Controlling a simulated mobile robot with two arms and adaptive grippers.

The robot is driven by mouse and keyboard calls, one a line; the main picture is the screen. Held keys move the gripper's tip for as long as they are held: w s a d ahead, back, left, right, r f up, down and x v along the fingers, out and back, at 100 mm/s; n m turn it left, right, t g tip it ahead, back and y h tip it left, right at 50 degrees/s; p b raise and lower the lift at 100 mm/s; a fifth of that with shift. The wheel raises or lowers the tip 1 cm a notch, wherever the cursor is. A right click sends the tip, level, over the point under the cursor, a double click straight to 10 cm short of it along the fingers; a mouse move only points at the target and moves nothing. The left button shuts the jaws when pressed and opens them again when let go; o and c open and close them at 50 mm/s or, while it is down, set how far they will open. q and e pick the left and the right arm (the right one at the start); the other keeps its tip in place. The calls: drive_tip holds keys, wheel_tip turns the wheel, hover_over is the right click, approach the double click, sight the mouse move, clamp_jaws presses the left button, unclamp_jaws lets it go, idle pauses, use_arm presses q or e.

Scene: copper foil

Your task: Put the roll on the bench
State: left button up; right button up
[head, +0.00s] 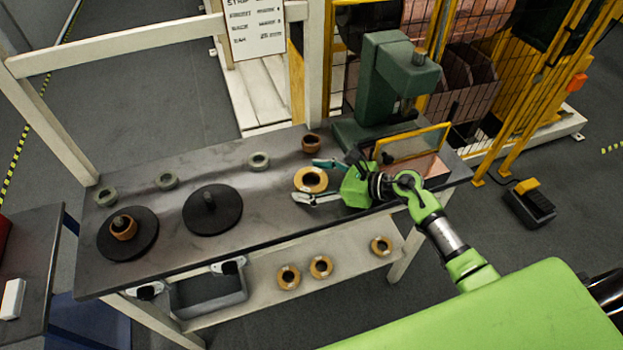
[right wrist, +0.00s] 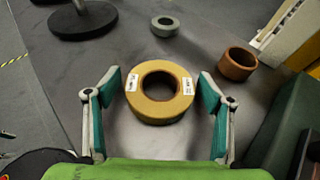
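A yellow-tan roll (head: 300,182) with a brown-lined hole lies flat on the dark grey bench (head: 262,205), near its front edge and right of the middle. It also shows in the right wrist view (right wrist: 160,112), with two white labels on its top. My right gripper (head: 313,180) is open at the roll, one finger on each side. In the right wrist view (right wrist: 160,82) a narrow gap shows between each finger and the roll. My left gripper is out of view.
A copper-brown ring (head: 311,143) and several grey rings, one at the back (head: 259,160), stand on the bench. Two black discs with posts (head: 213,222) fill its left part. A green press (head: 385,85) stands behind right. Several tan rolls (head: 321,267) lie on the lower shelf.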

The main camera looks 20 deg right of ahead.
drive_tip(key=shift+r, duration=0.1)
drive_tip(key=shift+d+r, duration=0.1)
drive_tip(key=shift+d, duration=0.05)
drive_tip(key=b+v, duration=0.1)
drive_tip(key=v, duration=0.5)
drive_tip(key=shift+s+d+b, duration=0.1)
drive_tip(key=shift+s+b, duration=0.15)
drive_tip(key=shift+b, duration=0.1)
drive_tip(key=shift+s+d+r, duration=0.2)
drive_tip(key=shift+d+r, duration=0.05)
